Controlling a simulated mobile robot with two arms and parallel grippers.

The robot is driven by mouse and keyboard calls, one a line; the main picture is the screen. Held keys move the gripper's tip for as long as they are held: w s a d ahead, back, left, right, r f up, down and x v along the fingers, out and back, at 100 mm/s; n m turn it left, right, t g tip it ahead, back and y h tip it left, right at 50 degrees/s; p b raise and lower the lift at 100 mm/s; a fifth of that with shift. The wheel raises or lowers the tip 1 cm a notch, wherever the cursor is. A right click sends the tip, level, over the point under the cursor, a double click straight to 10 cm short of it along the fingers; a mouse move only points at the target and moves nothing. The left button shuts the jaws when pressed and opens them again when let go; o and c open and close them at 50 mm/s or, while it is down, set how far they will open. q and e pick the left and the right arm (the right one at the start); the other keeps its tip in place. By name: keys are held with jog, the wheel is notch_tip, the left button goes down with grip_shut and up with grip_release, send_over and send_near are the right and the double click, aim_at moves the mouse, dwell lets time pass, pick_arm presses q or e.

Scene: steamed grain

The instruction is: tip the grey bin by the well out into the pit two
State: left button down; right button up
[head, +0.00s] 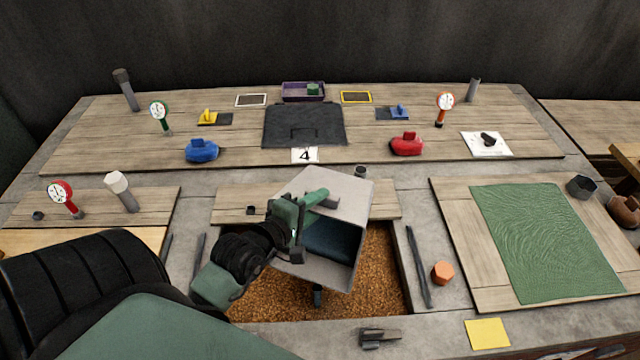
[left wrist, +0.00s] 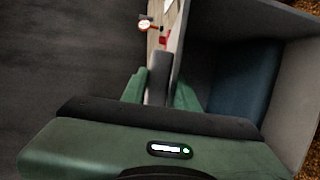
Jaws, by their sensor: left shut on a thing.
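The grey bin (head: 345,192) hangs tilted over the pit (head: 385,285), its open side turned toward me and downward. The pit is a sunken rectangle with brown grain on its floor. My left gripper (head: 318,199) is shut on the bin's wall at its left side. In the left wrist view, the green fingers (left wrist: 160,88) pinch the wall of the bin (left wrist: 290,75). The bin's inside looks dark blue, and I see no grain in it. Part of the pit is hidden behind the bin and my arm. My right gripper is not in view.
Dark bars (head: 420,265) lie along the pit's sides. An orange hexagonal block (head: 442,272) stands right of it, and a dark clamp-like piece (head: 378,337) at its front edge. A green mat (head: 545,240) lies at right. Blue (head: 202,150) and red (head: 406,145) objects stand behind.

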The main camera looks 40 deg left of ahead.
pick_arm(q)
jog(key=shift+s+d+f+t+b, duration=0.15)
jog(key=shift+s+t+b, duration=0.2)
jog(key=shift+s+b, duration=0.45)
jog(key=shift+s+d+f+t+b, duration=0.1)
jog(key=shift+s+t+b, duration=0.3)
jog(key=shift+b, duration=0.75)
jog(key=shift+r, duration=0.25)
jog(key=shift+p, duration=0.3)
